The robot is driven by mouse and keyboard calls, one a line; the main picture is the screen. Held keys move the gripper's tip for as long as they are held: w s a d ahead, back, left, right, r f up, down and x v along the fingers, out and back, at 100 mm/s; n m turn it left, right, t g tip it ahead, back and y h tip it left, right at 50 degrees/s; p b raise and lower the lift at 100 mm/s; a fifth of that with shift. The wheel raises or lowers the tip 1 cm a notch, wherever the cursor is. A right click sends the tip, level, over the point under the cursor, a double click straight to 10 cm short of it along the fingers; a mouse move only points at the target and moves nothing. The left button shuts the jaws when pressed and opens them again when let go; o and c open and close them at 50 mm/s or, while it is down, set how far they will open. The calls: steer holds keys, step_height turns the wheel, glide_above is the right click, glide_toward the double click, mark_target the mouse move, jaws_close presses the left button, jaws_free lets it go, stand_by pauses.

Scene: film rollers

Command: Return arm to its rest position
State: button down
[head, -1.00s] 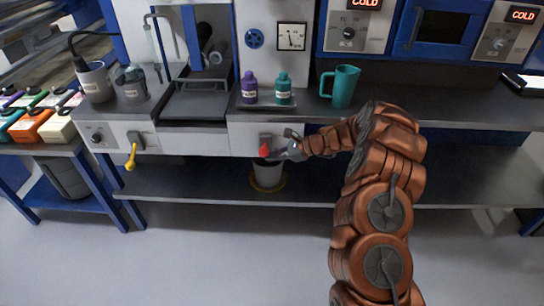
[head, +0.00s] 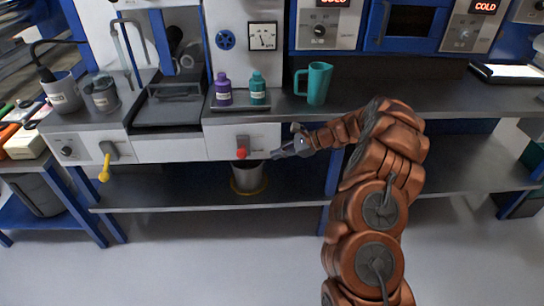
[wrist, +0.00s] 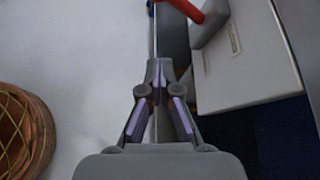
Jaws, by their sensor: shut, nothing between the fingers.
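My copper-coloured arm (head: 375,210) reaches up from the lower right in the head view. My grey gripper (head: 280,152) points left, in front of the bench's front panel. It is shut and empty, and its fingers meet in the wrist view (wrist: 159,68). The red knob (head: 242,153) on the panel is just left of the fingertips, with a gap between them. Red also shows on a grey fitting at the top of the wrist view (wrist: 190,10).
A grey bucket (head: 247,179) stands on the lower shelf below the knob. A purple bottle (head: 223,92), a teal bottle (head: 258,90) and a teal jug (head: 318,83) stand on the bench. A yellow lever (head: 105,168) sticks out at left. The floor in front is clear.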

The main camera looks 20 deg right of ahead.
stand_by(0.7)
steer(key=s+a+r+n+g+h, duration=0.1)
steer(key=s+a+r+n+g, duration=0.1)
steer(key=s+a+r+n, duration=0.4)
steer(key=s+a+r+n+g+h, duration=0.1)
steer(key=s+a+r+g, duration=0.15)
steer(key=s+a, duration=0.4)
steer(key=s+a+r+n+g+h, duration=0.1)
steer(key=s+a+r+n+g, duration=0.25)
steer(key=s, duration=0.55)
steer(key=s+d+n+h, duration=0.3)
steer(key=s, duration=0.6)
steer(key=s+d+n+h, duration=0.2)
steer(key=s+d, duration=0.1)
steer(key=s, duration=0.6)
steer(key=s+d+n+h, duration=0.3)
steer(key=s+d, duration=0.1)
steer(key=s, duration=0.5)
step_height(320, 180, up, 14)
steer(key=t+p, duration=0.1)
steer(key=p, duration=1.1)
steer(key=shift+p, duration=0.3)
steer(key=shift+r, duration=0.1)
